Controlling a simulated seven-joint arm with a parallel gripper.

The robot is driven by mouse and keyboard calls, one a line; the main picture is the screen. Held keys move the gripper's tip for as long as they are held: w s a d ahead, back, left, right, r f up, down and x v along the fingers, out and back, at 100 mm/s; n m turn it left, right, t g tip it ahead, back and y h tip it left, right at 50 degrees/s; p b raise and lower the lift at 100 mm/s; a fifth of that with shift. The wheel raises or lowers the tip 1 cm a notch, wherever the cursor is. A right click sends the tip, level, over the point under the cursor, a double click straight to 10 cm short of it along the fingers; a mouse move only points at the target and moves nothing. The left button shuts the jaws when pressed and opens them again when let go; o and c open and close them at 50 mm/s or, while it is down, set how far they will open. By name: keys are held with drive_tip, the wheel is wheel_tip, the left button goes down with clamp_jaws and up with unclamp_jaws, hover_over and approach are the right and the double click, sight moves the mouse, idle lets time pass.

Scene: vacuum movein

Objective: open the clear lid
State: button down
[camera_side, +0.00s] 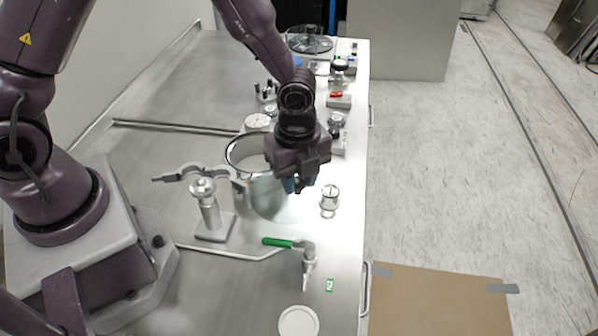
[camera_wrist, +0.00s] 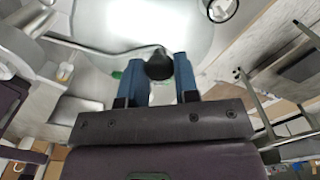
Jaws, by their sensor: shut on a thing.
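The clear lid (camera_wrist: 135,30) shows in the wrist view as a large, pale, see-through disc with a black knob (camera_wrist: 159,64). My gripper (camera_wrist: 158,70), with blue fingers, is shut on this knob, one finger on each side. In the side view, my gripper (camera_side: 297,187) points down at the right front of the round metal chamber (camera_side: 240,172). The chamber's shiny rim and part of its opening show left of my gripper. The lid is faint in the side view, and its exact tilt and any contact with the chamber cannot be told.
A metal post on a stand (camera_side: 209,213) and an open clamp (camera_side: 190,174) are left of the chamber. A small metal fitting (camera_side: 329,198) stands to the right. A green-handled valve (camera_side: 280,242) and a white disc (camera_side: 298,321) lie nearer the front. Several instruments fill the back.

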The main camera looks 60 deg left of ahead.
sight(298, 181)
idle(0.3)
drive_tip(key=c, duration=0.8)
unclamp_jaws()
drive_tip(key=shift+c, duration=0.2)
wheel_tip(298, 181, up, 13)
drive_tip(key=s+a+r+n+t, duration=0.2)
drive_tip(key=s+a+r+n, duration=0.3)
drive_tip(key=n, duration=0.5)
drive_tip(key=s+a+r+n+t, duration=0.3)
drive_tip(key=s+a+r+n, duration=0.2)
drive_tip(key=s+r+n, duration=0.2)
drive_tip(key=shift+s+r+n+t, duration=0.2)
drive_tip(key=shift+s+n+t, duration=0.1)
drive_tip(key=shift+s+n, duration=1.05)
